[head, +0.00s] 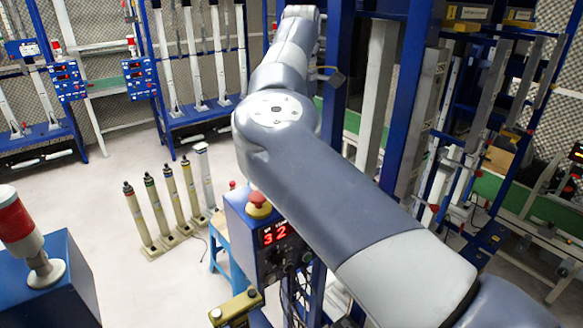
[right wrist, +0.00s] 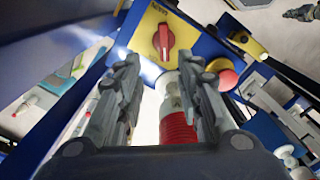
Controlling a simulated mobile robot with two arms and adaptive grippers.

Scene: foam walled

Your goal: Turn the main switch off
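The main switch shows in the right wrist view as a red rotary knob (right wrist: 164,41) on a yellow plate (right wrist: 146,54), fixed to a blue surface. Its handle stands roughly upright in the picture. My right gripper (right wrist: 160,64) is open, with its two fingers apart on either side of the line to the knob. The fingertips appear short of the knob, and I see no contact. In the head view my right arm runs from the lower right toward the back, and its gripper is hidden. I cannot make out the main switch there. My left gripper is not in view.
A ribbed red and white lamp (right wrist: 178,125) shows between the fingers in the right wrist view. A red mushroom button (right wrist: 222,78) is right of the knob. In the head view, a blue control box (head: 262,238) with a red display stands beside my arm. Floor at left is partly clear.

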